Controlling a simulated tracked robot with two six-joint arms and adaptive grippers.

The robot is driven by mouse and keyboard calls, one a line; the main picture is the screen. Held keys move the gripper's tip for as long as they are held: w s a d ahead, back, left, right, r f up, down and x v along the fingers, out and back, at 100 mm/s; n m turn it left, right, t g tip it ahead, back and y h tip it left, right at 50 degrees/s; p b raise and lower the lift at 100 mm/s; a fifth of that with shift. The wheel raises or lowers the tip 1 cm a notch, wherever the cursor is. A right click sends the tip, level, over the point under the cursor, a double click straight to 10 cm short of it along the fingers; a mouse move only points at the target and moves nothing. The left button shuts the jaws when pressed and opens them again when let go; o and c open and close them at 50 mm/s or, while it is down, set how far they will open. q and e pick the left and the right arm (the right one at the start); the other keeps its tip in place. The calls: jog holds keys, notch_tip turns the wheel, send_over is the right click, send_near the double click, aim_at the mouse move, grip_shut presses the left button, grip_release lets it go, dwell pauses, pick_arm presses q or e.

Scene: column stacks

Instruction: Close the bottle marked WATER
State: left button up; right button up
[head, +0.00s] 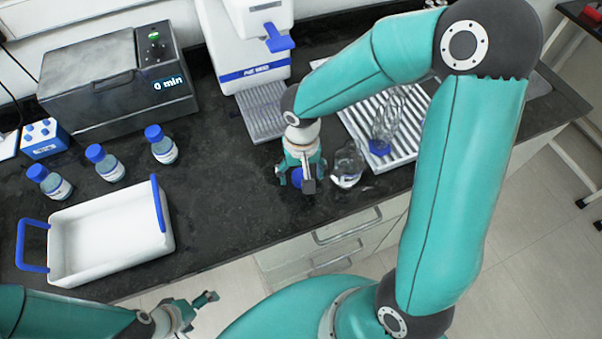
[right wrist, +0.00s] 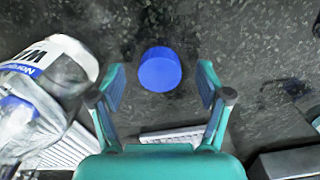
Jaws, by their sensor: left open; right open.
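A clear bottle (head: 348,166) stands on the dark counter just right of my right gripper (head: 303,182), with no blue cap visible on it. In the right wrist view the bottle (right wrist: 45,65) is at the left edge, its white label partly readable with a "W". A round blue cap (right wrist: 160,69) lies on the counter, centred between the open fingers of my right gripper; the cap also shows in the head view (head: 298,178), partly hidden by the gripper. My left gripper (head: 198,306) is open and empty, low in front of the counter.
Several blue-capped bottles (head: 104,162) stand at the left behind a white tray (head: 110,238) with blue handles. A grey bath (head: 115,80) and a white device (head: 255,60) stand at the back. A ribbed draining tray (head: 365,128) with glassware is behind the bottle.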

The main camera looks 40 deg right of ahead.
aim_at(301, 177)
jog(key=shift+f, duration=0.35)
jog(key=c, duration=0.9)
jog(key=shift+r, duration=0.1)
notch_tip(301, 177, up, 20)
jog(key=shift+f+b, duration=0.1)
jog(key=shift+b, duration=0.3)
